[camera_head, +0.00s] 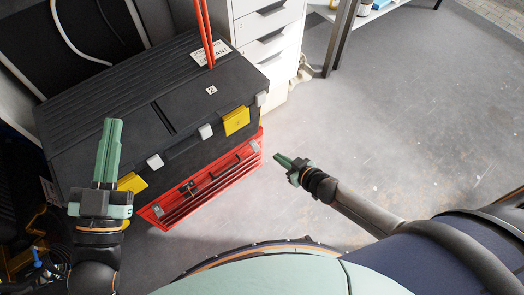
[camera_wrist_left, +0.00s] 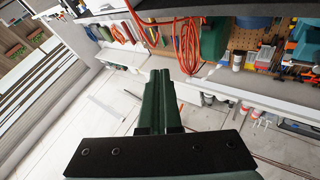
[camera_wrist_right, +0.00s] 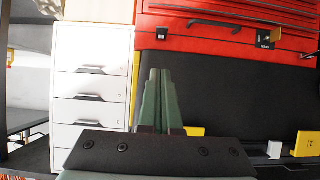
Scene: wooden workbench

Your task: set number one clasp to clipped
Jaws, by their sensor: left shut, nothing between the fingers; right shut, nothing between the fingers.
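A black toolbox (camera_head: 170,85) carries two yellow clasps along its front. The left clasp (camera_head: 132,182) is beside my left gripper and partly hidden; the right clasp (camera_head: 236,121) is in clear view. In the right wrist view a yellow clasp (camera_wrist_right: 307,144) bears a small dark mark, perhaps a one; another yellow piece (camera_wrist_right: 194,131) is partly behind my fingers. I cannot tell whether either clasp is clipped. My left gripper (camera_head: 111,122) is shut and empty over the box's left end. My right gripper (camera_head: 279,158) is shut and empty, right of the box, apart from it.
A red tool chest (camera_head: 203,188) stands below the toolbox front. A white drawer cabinet (camera_head: 265,42) stands behind at the right. Red rods (camera_head: 205,32) rise over the lid, near a sign and a number two tag (camera_head: 211,90). The grey floor (camera_head: 400,120) at right is open.

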